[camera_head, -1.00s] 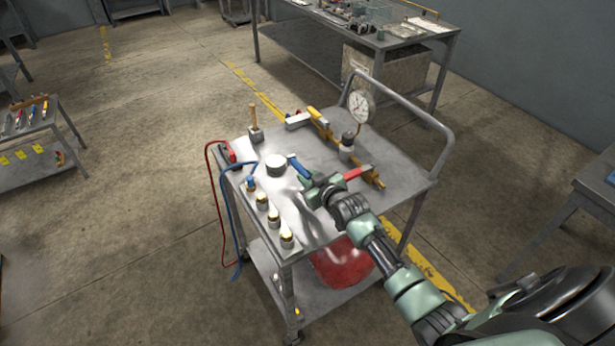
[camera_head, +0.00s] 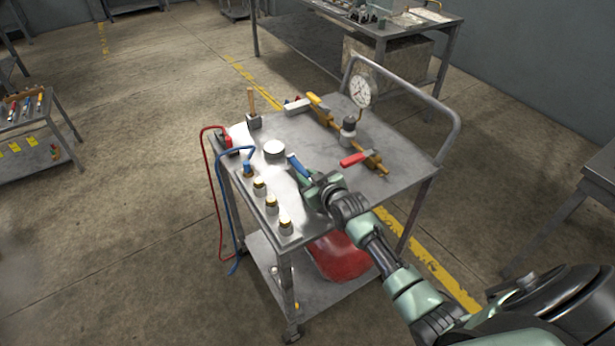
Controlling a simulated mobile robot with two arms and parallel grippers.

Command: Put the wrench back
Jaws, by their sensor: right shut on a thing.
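My right gripper (camera_head: 314,187) reaches in from the lower right over the front part of the grey cart top (camera_head: 215,165). It is shut on a slim tool with a blue handle (camera_head: 296,165), which looks like the wrench. The blue handle points up and left from the jaws, and the rest of the tool is hidden by the gripper. I cannot tell whether it touches the cart top. My left gripper is not in view.
The cart carries a brass pipe with a red handle (camera_head: 355,159), a pressure gauge (camera_head: 361,90), a wooden-handled tool (camera_head: 252,107), a round tin (camera_head: 274,150), several brass-topped fittings (camera_head: 271,205) and red and blue hoses (camera_head: 205,165). A red container (camera_head: 340,258) sits on its lower shelf. Open floor lies left.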

